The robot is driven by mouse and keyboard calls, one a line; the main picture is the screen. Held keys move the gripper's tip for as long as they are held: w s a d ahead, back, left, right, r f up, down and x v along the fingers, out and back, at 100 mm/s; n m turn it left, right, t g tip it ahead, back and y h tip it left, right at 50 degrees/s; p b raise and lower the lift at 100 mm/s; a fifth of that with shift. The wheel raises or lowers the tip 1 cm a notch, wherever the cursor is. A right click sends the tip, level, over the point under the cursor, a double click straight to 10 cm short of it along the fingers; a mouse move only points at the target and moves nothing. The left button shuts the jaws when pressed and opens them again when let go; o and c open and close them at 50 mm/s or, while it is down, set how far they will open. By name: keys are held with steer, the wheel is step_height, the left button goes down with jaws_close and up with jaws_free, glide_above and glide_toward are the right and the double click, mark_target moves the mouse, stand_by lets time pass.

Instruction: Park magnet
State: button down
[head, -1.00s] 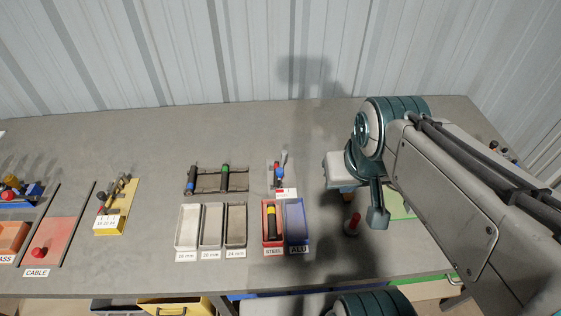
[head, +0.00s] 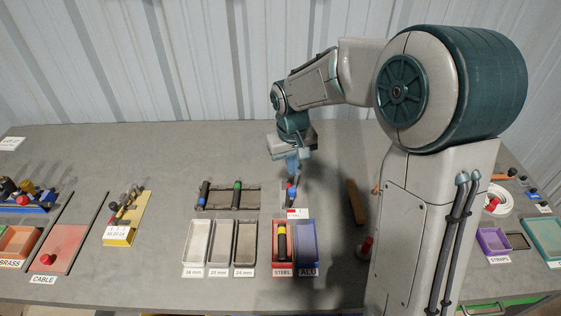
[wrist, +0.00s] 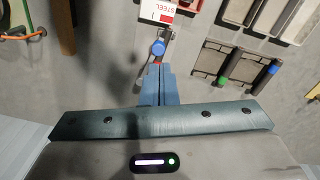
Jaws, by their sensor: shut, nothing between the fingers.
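A small red-and-blue piece (head: 290,194), which looks like the magnet, is at a small stand with a red-and-white label (head: 297,213) behind the STEEL and ALU trays. My gripper (head: 292,172) points down over this spot. Its blue fingers (wrist: 158,72) are together and hold nothing. I cannot tell whether the fingertips touch the piece, and its lower part is partly hidden.
The red STEEL tray (head: 275,262) holds a dark cylinder with a yellow band (head: 282,243). The blue ALU tray (head: 306,262) is beside it. A rack (head: 220,208) with blue- and green-banded cylinders stands left. A brown block (head: 356,203) and a red-topped post (head: 366,246) are right.

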mark_target(292, 190)
steer(key=shift+g, duration=0.3)
steer(key=a+f+b, duration=0.1)
steer(key=f, duration=0.3)
steer(key=w+a+f+b, duration=0.1)
steer(key=f+b, duration=0.1)
steer(key=f, duration=0.1)
steer(key=w+f+b, duration=0.1)
steer(key=f+b, duration=0.1)
steer(key=f, duration=0.2)
steer(key=shift+w+a+f, duration=0.25)
steer(key=shift+a+f, duration=0.05)
steer(key=shift+a, duration=0.1)
steer(key=shift+d+r, duration=0.15)
steer(key=shift+d, duration=0.2)
steer(key=shift+s+d+p, duration=0.15)
steer(key=shift+d+p, duration=0.05)
steer(key=shift+d, duration=0.45)
steer(key=shift+s+d+p, duration=0.15)
steer(key=shift+d+p, duration=0.05)
steer(key=shift+d, duration=0.4)
steer(key=shift+s+d+p, duration=0.1)
steer(key=shift+d+p, duration=0.3)
steer(key=shift+d, duration=1.6)
steer(key=d, duration=0.1)
steer(key=w+d, duration=0.1)
steer(key=d, duration=0.1)
steer(key=shift+w+d+p, duration=0.1)
steer(key=shift+p, duration=0.25)
steer(key=shift+w+d, duration=0.75)
steer(key=shift+d, duration=0.15)
